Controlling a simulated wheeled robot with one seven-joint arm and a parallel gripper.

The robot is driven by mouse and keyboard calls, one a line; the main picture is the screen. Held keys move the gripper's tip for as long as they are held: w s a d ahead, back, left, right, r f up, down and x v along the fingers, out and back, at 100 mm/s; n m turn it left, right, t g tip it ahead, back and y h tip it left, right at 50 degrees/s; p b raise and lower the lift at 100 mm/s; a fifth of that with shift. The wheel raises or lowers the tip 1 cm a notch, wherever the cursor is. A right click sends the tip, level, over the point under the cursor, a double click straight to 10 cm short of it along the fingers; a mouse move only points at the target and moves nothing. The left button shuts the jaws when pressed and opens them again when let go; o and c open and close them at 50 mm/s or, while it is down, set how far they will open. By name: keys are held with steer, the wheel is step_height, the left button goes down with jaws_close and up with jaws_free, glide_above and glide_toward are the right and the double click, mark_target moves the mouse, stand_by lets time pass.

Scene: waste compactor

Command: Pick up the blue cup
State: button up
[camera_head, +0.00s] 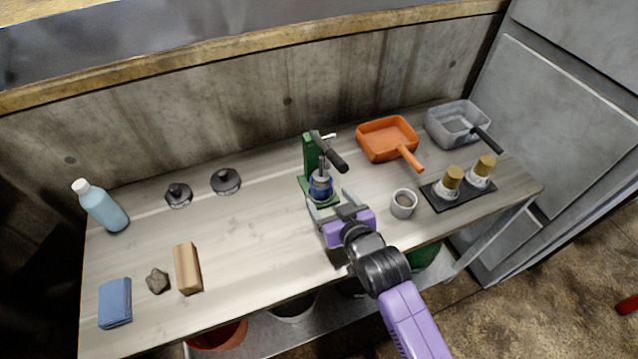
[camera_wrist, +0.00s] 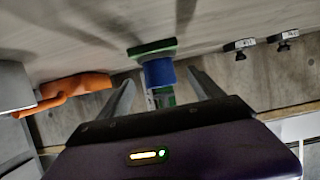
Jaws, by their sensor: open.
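The blue cup (camera_head: 320,186) stands on the base of a green press (camera_head: 310,155) near the middle of the bench, under the press's plunger. In the wrist view the blue cup (camera_wrist: 159,73) shows upside down between and beyond the fingers, with the green base (camera_wrist: 152,48) at it. My gripper (camera_head: 328,200) is open, its fingers pointing at the cup from the front. The wrist view shows the gripper (camera_wrist: 163,85) with nothing held. I cannot tell whether the fingertips reach past the cup's sides.
The press's dark lever (camera_head: 328,152) hangs above the cup. A grey cup (camera_head: 403,203) stands close on the right, by a black tray (camera_head: 437,203) with two capped jars. An orange pan (camera_head: 388,138) and a grey pan (camera_head: 458,124) lie behind. The bench left of the press is mostly clear.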

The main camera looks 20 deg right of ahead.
mark_target(325, 192)
steer(key=shift+p+x, duration=0.45)
steer(key=shift+x, duration=3.15)
steer(key=shift+d, duration=0.15)
steer(key=shift+r, duration=0.1)
jaws_close()
